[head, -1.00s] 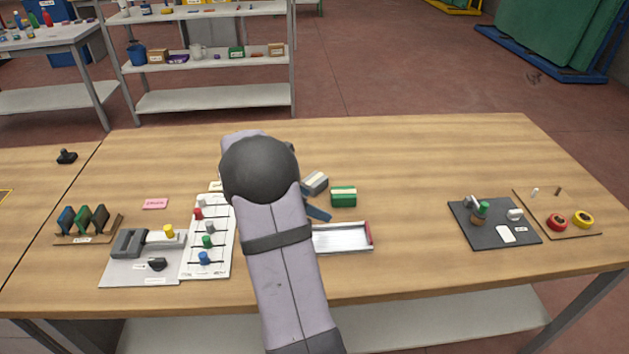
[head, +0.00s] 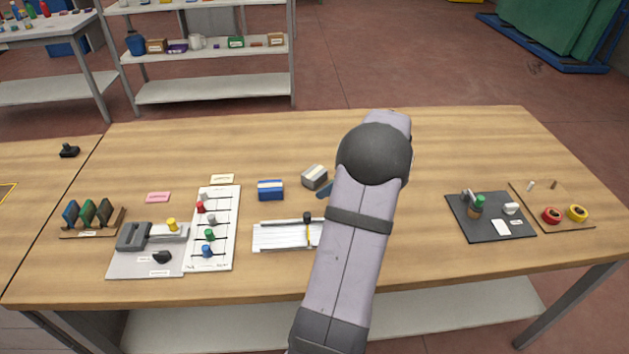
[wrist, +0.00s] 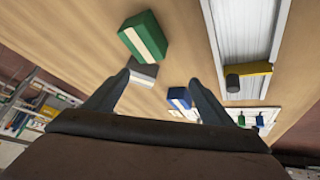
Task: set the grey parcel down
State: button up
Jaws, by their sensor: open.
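The grey parcel (head: 315,177), a small box with a pale band, appears to rest on the wooden table near its middle. In the wrist view the grey parcel (wrist: 143,74) shows just beyond the left fingertip, which overlaps its edge. My gripper (wrist: 159,77) is open, its two fingers wide apart with nothing clamped between them. Whether the left finger touches the parcel, I cannot tell. In the head view my arm hides most of the gripper; one blue-grey finger shows just below the grey parcel.
A blue parcel (head: 270,191) stands left of the grey one. A green parcel (wrist: 143,38) lies close by, hidden by my arm in the head view. The table's back is clear.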

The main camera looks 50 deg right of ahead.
aim_at(315, 172)
jog(key=f, duration=0.1)
jog(key=f+t+b, duration=0.1)
jog(key=f+m+b, duration=0.1)
jog(key=shift+d+t, duration=0.25)
jog(key=shift+t, duration=0.05)
jog(key=shift+w+d+f+t+y+b, duration=0.25)
jog(key=shift+t+b, duration=0.35)
jog(key=shift+b, duration=0.3)
jog(key=shift+d+m+t+b, duration=0.15)
jog(key=shift+m+t+b, duration=0.25)
jog(key=shift+t+b, duration=0.3)
jog(key=shift+d+r+t+b, duration=0.25)
jog(key=shift+d+t+b, duration=0.3)
jog(key=shift+t+b, duration=0.3)
jog(key=shift+s+d+r+m+t+b, duration=0.1)
jog(key=shift+d+r+m+t+b, duration=0.2)
jog(key=shift+d+r+t+b, duration=0.15)
jog(key=shift+p+x, duration=0.95)
jog(key=shift+x, duration=0.7)
jog(key=shift+p+x, duration=0.75)
jog(key=shift+x, duration=1.3)
jog(key=shift+d, duration=0.15)
jog(key=c, duration=1.4)
jog(key=shift+o, duration=0.2)
